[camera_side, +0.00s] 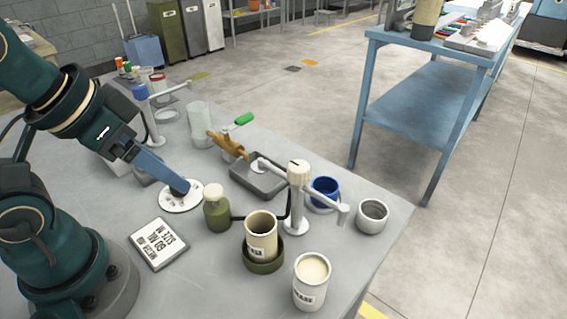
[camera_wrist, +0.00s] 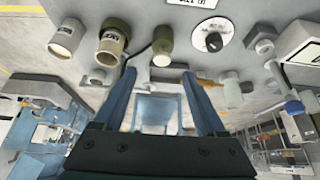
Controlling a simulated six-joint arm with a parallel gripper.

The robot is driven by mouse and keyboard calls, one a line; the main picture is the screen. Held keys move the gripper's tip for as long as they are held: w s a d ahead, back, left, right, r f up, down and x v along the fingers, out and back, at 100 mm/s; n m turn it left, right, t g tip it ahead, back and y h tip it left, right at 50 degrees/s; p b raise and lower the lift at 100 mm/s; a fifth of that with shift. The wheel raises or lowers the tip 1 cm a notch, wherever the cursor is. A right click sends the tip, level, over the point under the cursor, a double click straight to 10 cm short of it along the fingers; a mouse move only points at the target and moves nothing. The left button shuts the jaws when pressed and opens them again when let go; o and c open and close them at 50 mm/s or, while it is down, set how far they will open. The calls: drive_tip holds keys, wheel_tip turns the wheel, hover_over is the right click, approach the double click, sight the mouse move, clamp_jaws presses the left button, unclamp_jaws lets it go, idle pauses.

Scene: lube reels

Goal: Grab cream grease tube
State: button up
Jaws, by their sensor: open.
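A cream tube (camera_side: 262,236) with a dark label stands upright in an olive cup-like holder (camera_side: 264,265) near the front of the grey table. It also shows in the wrist view, where the cream tube (camera_wrist: 110,42) is at the upper left, in its olive holder. My gripper (camera_side: 178,184) is above the table to the left of the tube, over a white disc with a black knob (camera_side: 181,197). In the wrist view my gripper (camera_wrist: 159,74) has its two blue fingers wide apart, with nothing held between them. The tube's lower end is hidden in the holder.
An olive bottle with a cream cap (camera_side: 217,207) stands between my gripper and the tube. A white post with a side arm (camera_side: 298,200) rises behind the tube. A white can (camera_side: 311,282) stands in front. A label plate (camera_side: 158,243) lies flat at left.

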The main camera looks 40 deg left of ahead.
idle(0.3)
drive_tip(key=o, duration=0.3)
